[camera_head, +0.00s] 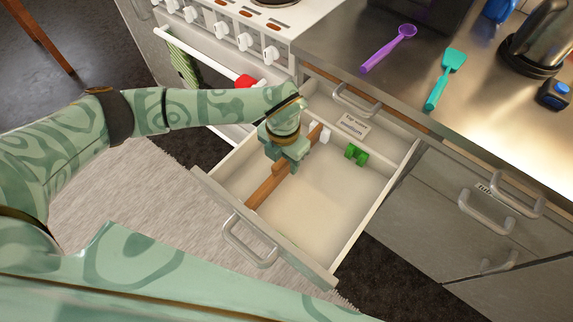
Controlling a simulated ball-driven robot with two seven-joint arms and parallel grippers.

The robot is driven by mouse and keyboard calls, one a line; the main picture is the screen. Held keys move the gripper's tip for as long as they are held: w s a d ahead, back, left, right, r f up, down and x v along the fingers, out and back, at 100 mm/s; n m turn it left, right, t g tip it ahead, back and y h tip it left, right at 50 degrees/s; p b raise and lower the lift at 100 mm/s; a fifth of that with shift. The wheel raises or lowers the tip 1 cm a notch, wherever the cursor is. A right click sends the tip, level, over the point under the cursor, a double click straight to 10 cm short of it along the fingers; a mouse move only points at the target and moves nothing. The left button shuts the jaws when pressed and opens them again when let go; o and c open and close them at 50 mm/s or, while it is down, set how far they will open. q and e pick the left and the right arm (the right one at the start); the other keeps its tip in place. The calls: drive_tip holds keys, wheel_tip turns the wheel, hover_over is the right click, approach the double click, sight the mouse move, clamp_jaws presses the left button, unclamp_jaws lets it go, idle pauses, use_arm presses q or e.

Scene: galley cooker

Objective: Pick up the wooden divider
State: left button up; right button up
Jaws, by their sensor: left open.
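The wooden divider (266,188) is a long brown strip standing inside the open drawer (316,220). It runs from the drawer's front toward its back. My left gripper (287,165) is over the middle of the divider, with its open fingers pointing down at it. The hand hides part of the strip, and I cannot tell whether the fingers touch it. My right gripper is out of view.
A green block (356,154), a small white item (325,135) and a label card (353,126) are in the drawer's back. The cooker (225,30) stands at the left. A purple spoon (388,49) and a teal spatula (446,77) lie on the counter.

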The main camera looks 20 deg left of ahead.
use_arm(q)
wheel_tip(320, 180, down, 3)
drive_tip(key=shift+f+b, duration=0.1)
drive_tip(key=shift+b, duration=0.25)
drive_tip(key=shift+r, duration=0.2)
clamp_jaws()
drive_tip(key=shift+r, duration=0.1)
